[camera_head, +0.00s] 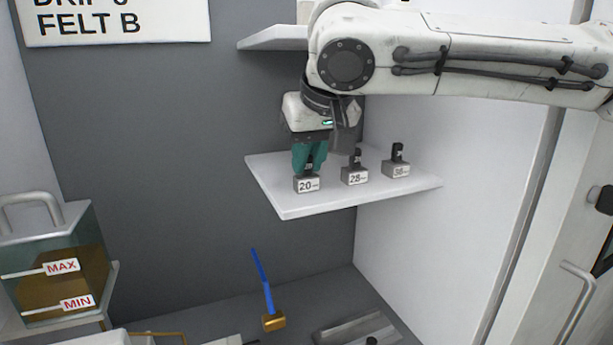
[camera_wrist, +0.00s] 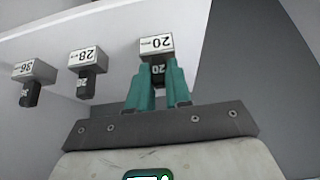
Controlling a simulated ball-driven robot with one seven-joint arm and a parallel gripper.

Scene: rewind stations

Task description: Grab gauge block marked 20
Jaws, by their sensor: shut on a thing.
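The gauge block marked 20 (camera_head: 307,185) stands upright at the left end of the white shelf (camera_head: 290,207). It is a grey block with a dark post on top. My gripper (camera_head: 309,165) reaches down from above, and its teal fingers are shut on the post of this block. The wrist view also shows the 20 block (camera_wrist: 156,46) with its post between the fingertips of my gripper (camera_wrist: 158,78). The block appears to rest on the shelf. The fingers hide part of the post.
The block marked 28 (camera_head: 354,176) stands just right of the 20 block, and the block marked 36 (camera_head: 396,169) is farther right. A tank marked MAX and MIN (camera_head: 60,268) is at lower left. A blue-handled tool with a brass head (camera_head: 273,322) is below the shelf.

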